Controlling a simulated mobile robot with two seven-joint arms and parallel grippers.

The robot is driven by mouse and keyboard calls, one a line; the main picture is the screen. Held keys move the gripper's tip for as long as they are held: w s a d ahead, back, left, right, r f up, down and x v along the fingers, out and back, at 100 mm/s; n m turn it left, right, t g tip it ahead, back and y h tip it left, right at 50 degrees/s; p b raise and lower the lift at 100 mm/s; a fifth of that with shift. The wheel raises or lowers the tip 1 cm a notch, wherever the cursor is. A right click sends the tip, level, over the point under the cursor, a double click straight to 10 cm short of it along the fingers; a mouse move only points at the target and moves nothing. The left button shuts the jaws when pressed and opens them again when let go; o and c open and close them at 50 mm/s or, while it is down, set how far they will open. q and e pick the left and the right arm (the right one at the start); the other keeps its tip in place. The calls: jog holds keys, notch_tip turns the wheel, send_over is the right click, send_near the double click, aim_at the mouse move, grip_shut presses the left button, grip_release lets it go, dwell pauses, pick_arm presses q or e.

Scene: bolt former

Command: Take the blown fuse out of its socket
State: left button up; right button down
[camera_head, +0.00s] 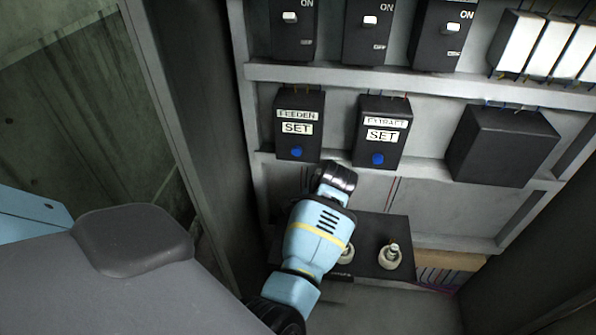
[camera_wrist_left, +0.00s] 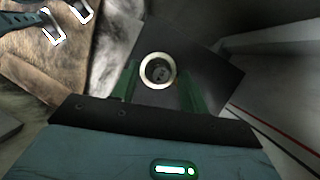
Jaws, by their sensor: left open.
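A black fuse board (camera_head: 402,230) sits low in the cabinet. One cream round socket (camera_head: 390,258) on it has a metal-tipped fuse (camera_head: 393,247) standing in it. A second cream socket (camera_head: 347,254) is mostly hidden behind my left arm. In the left wrist view, a cream ring (camera_wrist_left: 145,71) with a dark centre lies between the green fingers of my left gripper (camera_wrist_left: 158,82). The fingers are open, one on each side of it, with gaps. I cannot tell whether a fuse is in it. The left fingers are hidden in the head view. My right gripper is not in view.
Above the board are the FEEDER box (camera_head: 298,145), the EXTRACT box (camera_head: 378,143), a plain black box (camera_head: 503,145) and a row of switches (camera_head: 368,30). A cabinet wall (camera_head: 190,80) stands close left. Wires (camera_head: 445,278) run at the lower right.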

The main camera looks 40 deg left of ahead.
pick_arm(q)
jog(key=shift+c, duration=0.5)
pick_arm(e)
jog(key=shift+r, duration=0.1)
pick_arm(q)
jog(key=c, duration=0.7)
grip_shut()
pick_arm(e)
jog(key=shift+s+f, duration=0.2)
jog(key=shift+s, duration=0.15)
pick_arm(q)
jog(key=shift+r, duration=0.1)
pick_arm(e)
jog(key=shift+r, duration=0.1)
